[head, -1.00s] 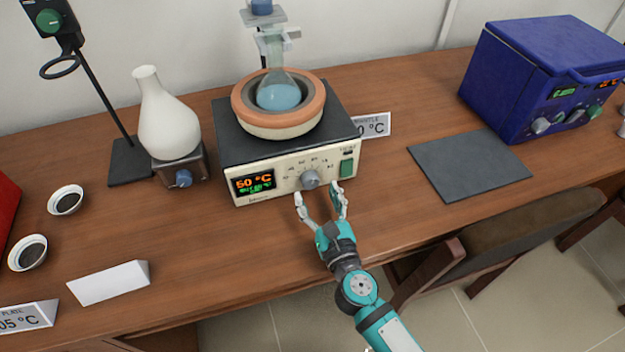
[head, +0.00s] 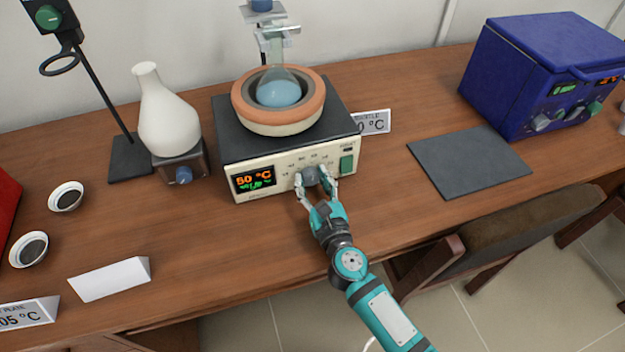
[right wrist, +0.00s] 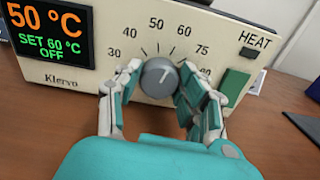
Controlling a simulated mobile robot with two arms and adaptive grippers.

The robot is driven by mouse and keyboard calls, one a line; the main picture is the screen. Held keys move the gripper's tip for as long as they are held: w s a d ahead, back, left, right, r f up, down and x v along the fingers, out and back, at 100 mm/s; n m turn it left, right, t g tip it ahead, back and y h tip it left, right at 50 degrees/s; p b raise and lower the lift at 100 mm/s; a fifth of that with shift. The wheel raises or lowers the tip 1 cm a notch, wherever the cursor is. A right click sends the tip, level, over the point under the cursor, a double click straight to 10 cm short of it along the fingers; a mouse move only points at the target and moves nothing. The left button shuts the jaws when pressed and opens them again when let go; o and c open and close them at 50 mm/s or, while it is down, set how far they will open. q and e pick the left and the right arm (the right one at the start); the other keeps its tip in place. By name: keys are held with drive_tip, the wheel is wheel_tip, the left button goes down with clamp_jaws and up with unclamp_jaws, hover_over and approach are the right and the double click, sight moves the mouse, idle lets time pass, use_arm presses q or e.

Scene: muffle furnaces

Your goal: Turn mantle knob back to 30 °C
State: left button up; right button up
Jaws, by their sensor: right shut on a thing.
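The heating mantle (head: 290,155) stands at the middle of the bench, its cream front panel facing me. Its grey knob (head: 311,174) also shows in the right wrist view (right wrist: 159,79), with the white pointer line tilted up and right, towards the 60 mark. The display (right wrist: 48,32) reads 50 °C, SET 60 °C, OFF. My right gripper (head: 316,184) is shut on the knob, one finger on each side of it. My left gripper is not in view.
A flask of blue liquid (head: 278,92) sits in the mantle's bowl. A white flask (head: 165,115) stands to the left on a small stirrer. A dark mat (head: 470,163) and a blue furnace (head: 520,75) are to the right. A green heat switch (right wrist: 234,86) is close beside the right finger.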

drive_tip(key=shift+c, duration=0.7)
drive_tip(key=shift+n, duration=0.4)
drive_tip(key=shift+r+n+p, duration=0.1)
drive_tip(key=shift+n+p, duration=0.5)
drive_tip(key=shift+n, duration=0.4)
drive_tip(key=n+p, duration=0.1)
drive_tip(key=n, duration=0.4)
drive_tip(key=shift+a+p, duration=0.1)
drive_tip(key=shift+p, duration=0.25)
drive_tip(key=n+p, duration=0.1)
drive_tip(key=n, duration=0.4)
drive_tip(key=shift+n, duration=0.4)
drive_tip(key=shift+s+a+f+n+p, duration=0.1)
drive_tip(key=shift+n+p, duration=0.15)
drive_tip(key=shift+n, duration=0.5)
drive_tip(key=shift+w+d+f+n+p, duration=0.1)
drive_tip(key=shift+n+p, duration=0.15)
drive_tip(key=shift+n, duration=0.45)
drive_tip(key=shift+s+a+f+n+p, duration=0.1)
drive_tip(key=shift+n+p, duration=0.15)
drive_tip(key=shift+n, duration=0.5)
drive_tip(key=o, duration=1.2)
